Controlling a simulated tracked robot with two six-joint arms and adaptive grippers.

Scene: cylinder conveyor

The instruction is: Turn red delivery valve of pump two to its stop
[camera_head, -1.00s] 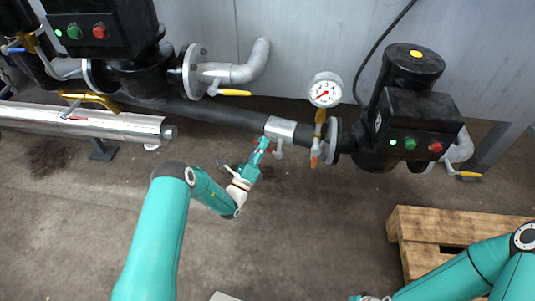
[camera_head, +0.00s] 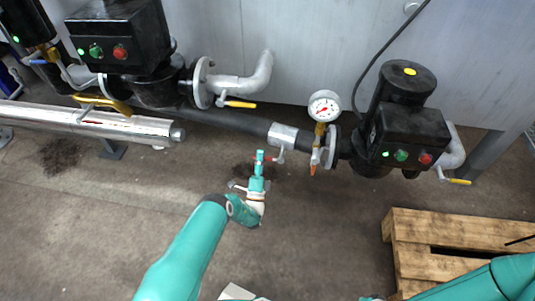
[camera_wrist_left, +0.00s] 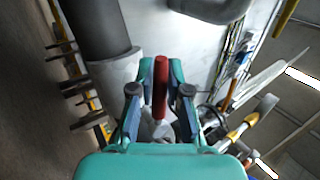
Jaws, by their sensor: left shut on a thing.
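The red valve handle (camera_wrist_left: 160,86) stands upright between the two teal fingers of my left gripper (camera_wrist_left: 161,95) in the left wrist view. The fingers are shut on it. In the head view my left gripper (camera_head: 260,157) is at the valve below the silver pipe sleeve (camera_head: 283,134), and a small red part of the handle (camera_head: 268,158) shows beside the fingertips. The rest of the handle is hidden by the gripper. The sleeve sits on the black pipe left of the right-hand black pump (camera_head: 405,125). My right gripper is not in view; only part of its arm shows at lower right.
A pressure gauge (camera_head: 324,106) and an orange-tipped valve (camera_head: 314,165) stand right of the sleeve. A second pump (camera_head: 125,40) is at upper left, with a silver pipe (camera_head: 110,124) below. A wooden pallet (camera_head: 410,240) lies at right. The middle floor is clear.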

